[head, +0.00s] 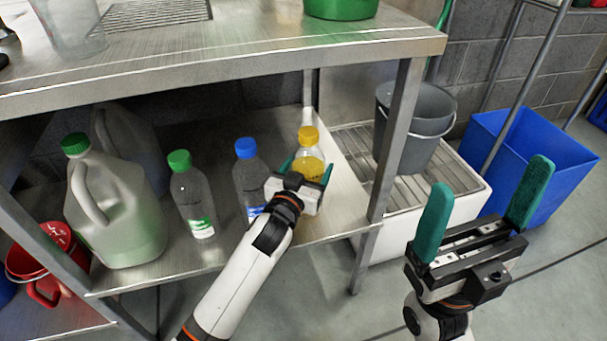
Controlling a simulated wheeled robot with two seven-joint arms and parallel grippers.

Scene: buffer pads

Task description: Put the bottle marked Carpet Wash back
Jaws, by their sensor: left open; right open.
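Three small clear bottles stand upright on the lower shelf (150,272) of a metal table. One has a green cap (190,195), one a blue cap (246,172), and one a yellow cap and yellow liquid (309,148). I cannot read which one is marked Carpet Wash. My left gripper (306,170) is open, with its green fingers on either side of the yellow-capped bottle; I cannot tell whether they touch it. The gripper hides that bottle's lower part and some of the blue-capped one. My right gripper (480,208) is open and empty, over the floor at right.
A large jug with a green cap (115,190) stands left on the lower shelf, another jug behind it. The tabletop (250,50) and table leg (390,145) frame the shelf opening. A grey bucket (412,125), a blue bin (530,150) and a red bucket (38,252) stand around.

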